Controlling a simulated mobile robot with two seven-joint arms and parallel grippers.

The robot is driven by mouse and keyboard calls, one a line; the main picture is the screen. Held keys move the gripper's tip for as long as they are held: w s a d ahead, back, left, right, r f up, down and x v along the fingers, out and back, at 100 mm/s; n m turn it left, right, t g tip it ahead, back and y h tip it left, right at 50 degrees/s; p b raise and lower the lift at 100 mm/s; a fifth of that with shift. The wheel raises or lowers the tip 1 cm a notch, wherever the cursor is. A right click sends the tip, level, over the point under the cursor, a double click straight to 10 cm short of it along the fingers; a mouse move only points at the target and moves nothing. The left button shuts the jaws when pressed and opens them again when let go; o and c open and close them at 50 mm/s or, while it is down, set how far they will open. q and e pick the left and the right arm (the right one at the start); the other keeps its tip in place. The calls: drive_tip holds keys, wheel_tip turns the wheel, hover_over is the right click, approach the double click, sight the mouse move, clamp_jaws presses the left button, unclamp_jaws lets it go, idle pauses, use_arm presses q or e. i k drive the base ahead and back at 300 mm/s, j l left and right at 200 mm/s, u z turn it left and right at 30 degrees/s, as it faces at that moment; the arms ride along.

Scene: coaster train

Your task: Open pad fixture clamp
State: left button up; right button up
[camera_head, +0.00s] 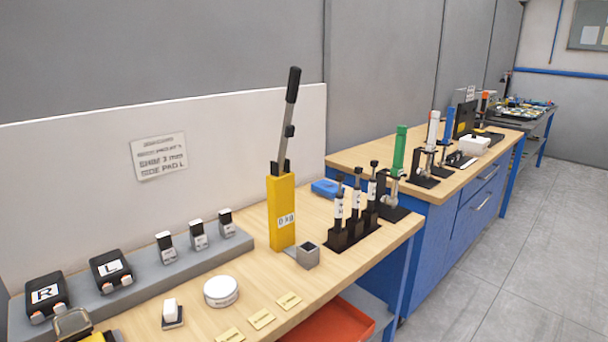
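No part is marked as the pad fixture clamp, so I cannot tell which one it is. A clamp with an upright green handle (399,152) stands on a black base at the far right end of the near bench. At the bottom left edge a yellow fixture with a grey frame (73,323) is partly cut off. Neither of my grippers is in view.
A yellow lever tool (282,212) with a tall black handle stands on the near wooden bench (195,312). Black R (46,295) and L (112,269) blocks sit on a grey ledge. A round white tin (220,291) lies in front. Grey floor (500,270) is clear at right.

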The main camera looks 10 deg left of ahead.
sight(73, 328)
drive_tip(key=u, duration=1.6)
drive_tip(key=k+j+z, duration=0.25)
drive_tip(key=k+j, duration=0.1)
drive_tip(key=j, duration=0.05)
